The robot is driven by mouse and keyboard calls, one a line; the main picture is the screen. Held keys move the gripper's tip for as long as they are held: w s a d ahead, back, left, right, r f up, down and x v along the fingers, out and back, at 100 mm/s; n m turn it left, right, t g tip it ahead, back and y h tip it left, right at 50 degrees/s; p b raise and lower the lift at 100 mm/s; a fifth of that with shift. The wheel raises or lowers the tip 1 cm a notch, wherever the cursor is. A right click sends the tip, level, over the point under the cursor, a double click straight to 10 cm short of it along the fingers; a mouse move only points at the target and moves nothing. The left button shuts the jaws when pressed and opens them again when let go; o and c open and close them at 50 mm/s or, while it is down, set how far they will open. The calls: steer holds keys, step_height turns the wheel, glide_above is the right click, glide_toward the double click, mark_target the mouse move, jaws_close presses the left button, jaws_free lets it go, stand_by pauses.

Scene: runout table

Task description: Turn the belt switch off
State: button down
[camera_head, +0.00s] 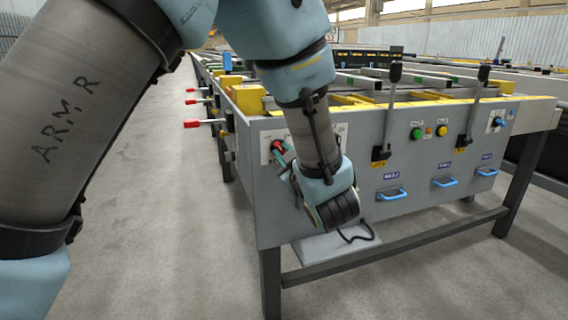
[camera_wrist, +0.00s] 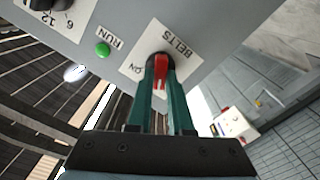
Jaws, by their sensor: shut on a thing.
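The belt switch is a rotary switch with a red handle (camera_wrist: 161,70) on a white plate (camera_wrist: 184,48) marked BELTS, with ON beside it. The plate is on the grey front panel and appears upside down in the wrist view. My gripper (camera_wrist: 160,62) has its two green fingers shut on the red handle, one on each side. In the head view my gripper (camera_head: 280,152) is at the white plate (camera_head: 266,150) near the panel's left end. My wrist hides part of that plate, and the fingers cover part of the switch.
A green RUN button (camera_wrist: 102,49) and a black dial (camera_wrist: 45,4) share the panel. Red-tipped handles (camera_head: 192,123) stick out at the table's left side. The floor at left is clear.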

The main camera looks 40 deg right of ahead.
steer(key=shift+f+n+b, duration=0.15)
steer(key=shift+n+b, duration=0.8)
steer(key=shift+n, duration=0.15)
steer(key=c, duration=0.8)
jaws_free()
steer(key=p+v, duration=0.1)
steer(key=v, duration=1)
steer(key=shift+w, duration=0.1)
